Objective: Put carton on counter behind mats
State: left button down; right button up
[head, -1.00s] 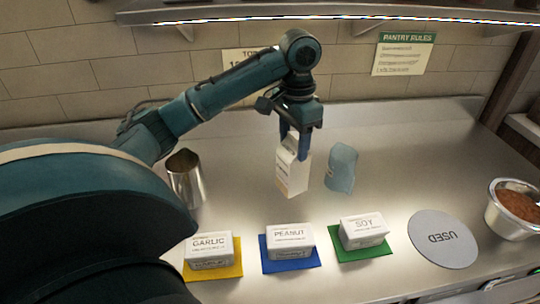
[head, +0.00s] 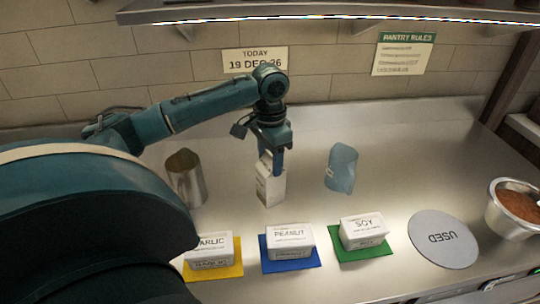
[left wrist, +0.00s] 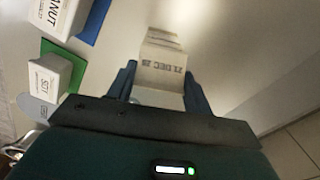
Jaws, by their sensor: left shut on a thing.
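My left gripper (head: 270,160) is shut on a white carton (head: 270,188) near its top, in the head view. The carton is upright or nearly so, behind the blue mat (head: 313,261); I cannot tell whether its base touches the counter (head: 410,160). In the left wrist view the carton (left wrist: 162,65) is between the fingers, with a date print that seems to read 21 DEC 26. The yellow mat (head: 238,270) and green mat (head: 388,249) lie on either side of the blue one. My right gripper is not in view.
White tubs marked GARLIC (head: 208,250), PEANUT (head: 290,241) and SOY (head: 363,231) sit on the mats. A USED disc (head: 443,239) and sauce bowl (head: 514,208) are at right. A wall sign (head: 255,60) reads 19 DEC 26.

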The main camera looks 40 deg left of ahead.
pick_arm(q)
jog(key=c, duration=0.6)
grip_release()
notch_tip(320, 180, up, 8)
jog(key=shift+f, duration=0.1)
jog(key=shift+s+f, duration=0.1)
dwell(0.5)
